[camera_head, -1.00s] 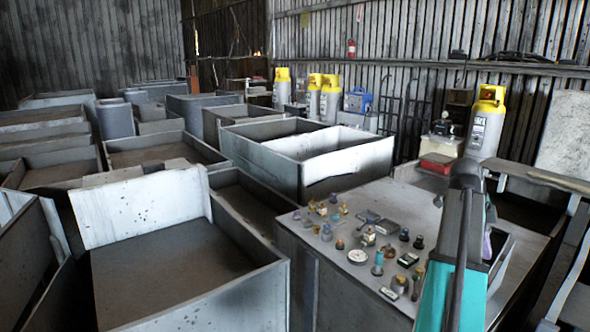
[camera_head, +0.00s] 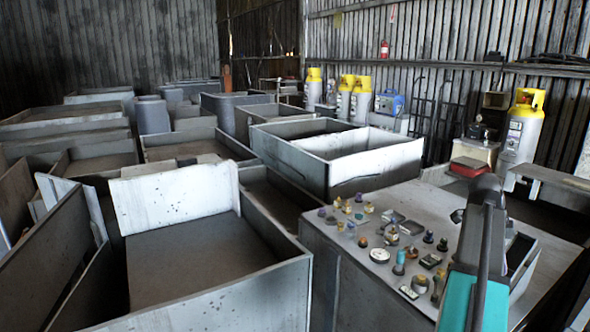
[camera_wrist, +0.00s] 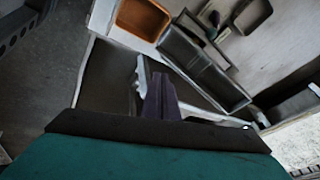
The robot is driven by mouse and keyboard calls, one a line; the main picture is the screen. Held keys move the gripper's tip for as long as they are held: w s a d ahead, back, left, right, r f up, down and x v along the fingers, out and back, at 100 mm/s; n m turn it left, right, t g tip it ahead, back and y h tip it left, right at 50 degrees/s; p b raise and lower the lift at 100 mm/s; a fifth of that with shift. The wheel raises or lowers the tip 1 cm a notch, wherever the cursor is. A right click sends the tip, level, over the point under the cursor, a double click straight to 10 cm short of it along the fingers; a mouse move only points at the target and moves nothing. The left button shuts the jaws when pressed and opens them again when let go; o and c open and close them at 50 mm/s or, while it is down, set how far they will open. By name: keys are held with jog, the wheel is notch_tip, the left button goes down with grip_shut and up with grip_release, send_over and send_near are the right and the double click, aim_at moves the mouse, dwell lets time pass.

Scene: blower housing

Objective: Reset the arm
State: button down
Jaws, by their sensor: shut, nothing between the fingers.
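My arm (camera_head: 478,262), teal and dark grey, stands upright at the lower right of the head view, in front of the grey control desk. My gripper is hidden behind it in that view. In the wrist view my gripper (camera_wrist: 158,97) shows as narrow purple-grey and pale fingers beyond the teal wrist edge. It is shut and empty. An orange-lined tray (camera_wrist: 143,19) and a long grey tray (camera_wrist: 203,70) lie beyond the fingers, apart from them as far as I can tell.
The control desk (camera_head: 330,245) carries several knobs and a round white gauge. Open grey metal bins (camera_head: 205,290) fill the left and middle. Little floor shows free.

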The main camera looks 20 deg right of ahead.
jog(key=w+a+f+n+t+y, duration=0.2)
jog(key=w+a+f+n, duration=1.1)
jog(key=w+a+f, duration=0.85)
jog(key=a+f+n+y, duration=0.1)
jog(key=a+f+n, duration=0.35)
jog(key=a, duration=0.55)
jog(key=a+f+n, duration=0.3)
jog(key=a+f, duration=0.2)
jog(key=a, duration=0.4)
jog(key=a+f+n+y, duration=0.1)
jog(key=a+f+n, duration=0.35)
jog(key=a, duration=0.55)
jog(key=s+a+f+n, duration=0.4)
jog(key=a+f, duration=0.2)
jog(key=a, duration=0.5)
jog(key=s+f+g+b, duration=0.1)
jog(key=s+f+g, duration=0.1)
jog(key=s+f, duration=0.7)
jog(key=s+f+g+b, duration=0.1)
jog(key=s+f+g, duration=0.2)
jog(key=s+f, duration=0.7)
jog(key=s, duration=0.6)
jog(key=shift+s+d+f+n+g+y, duration=0.2)
jog(key=shift+d+n+g+y, duration=0.1)
jog(key=shift+d, duration=0.1)
jog(key=shift+d, duration=0.1)
